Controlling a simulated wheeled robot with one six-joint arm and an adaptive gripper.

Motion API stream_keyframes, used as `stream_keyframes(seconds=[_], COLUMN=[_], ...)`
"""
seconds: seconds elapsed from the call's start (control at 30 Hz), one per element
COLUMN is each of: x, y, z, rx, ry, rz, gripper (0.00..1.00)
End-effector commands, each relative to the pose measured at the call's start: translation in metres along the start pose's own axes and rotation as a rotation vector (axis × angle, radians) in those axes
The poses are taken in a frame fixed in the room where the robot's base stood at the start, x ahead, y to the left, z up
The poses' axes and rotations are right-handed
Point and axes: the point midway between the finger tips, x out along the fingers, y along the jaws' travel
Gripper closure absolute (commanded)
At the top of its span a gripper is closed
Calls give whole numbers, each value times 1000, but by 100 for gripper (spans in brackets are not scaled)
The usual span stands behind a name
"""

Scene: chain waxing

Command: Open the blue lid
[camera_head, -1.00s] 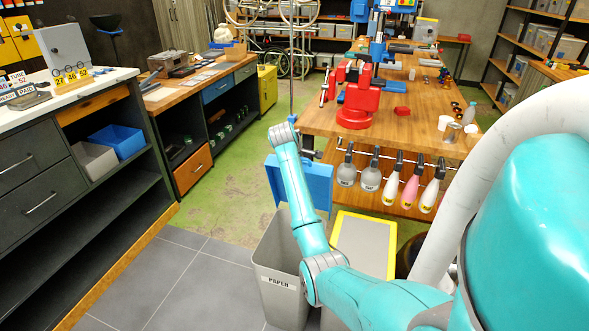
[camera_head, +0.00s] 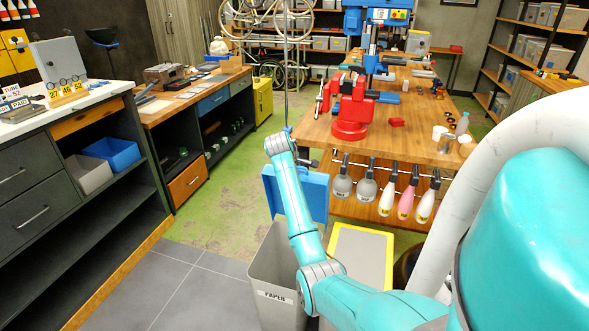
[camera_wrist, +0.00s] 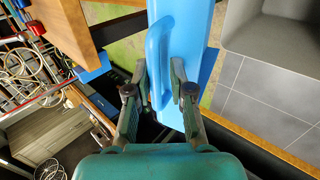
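The blue lid (camera_head: 312,192) stands roughly upright behind the grey bin labelled PAPER (camera_head: 262,262); the bin's mouth is uncovered. In the wrist view, the lid (camera_wrist: 190,30) fills the top middle, with its curved blue handle (camera_wrist: 153,55) on its left side. My gripper (camera_wrist: 160,78) has its two fingers apart, one on each side of the handle. A small gap seems to show between the handle and the right finger; firm contact cannot be made out. In the head view, my arm covers part of the lid and the fingertips are hidden.
A bin with a yellow rim (camera_head: 391,262) stands right of the grey bin. The wooden workbench (camera_head: 330,134), with spray bottles (camera_head: 343,184) hanging at its front, is behind. Dark cabinets (camera_head: 85,215) line the left. Floor between is free.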

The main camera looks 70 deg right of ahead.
Motion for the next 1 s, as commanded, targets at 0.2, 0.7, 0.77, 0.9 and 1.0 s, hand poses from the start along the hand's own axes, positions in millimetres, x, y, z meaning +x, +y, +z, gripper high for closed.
stream_keyframes(seconds=[0.2, 0.7, 0.77, 0.9, 1.0], x=[-26, -110, -114, -118, -119], y=[1, 1, 1, 0, 0], z=[-1, 0, 0, 0, 0], rx=[0, 0, 0, 1, 0], ry=[3, 1, 1, 0, 0], rz=[3, 2, 2, 1, 1], gripper=[78, 78, 78, 78, 78])
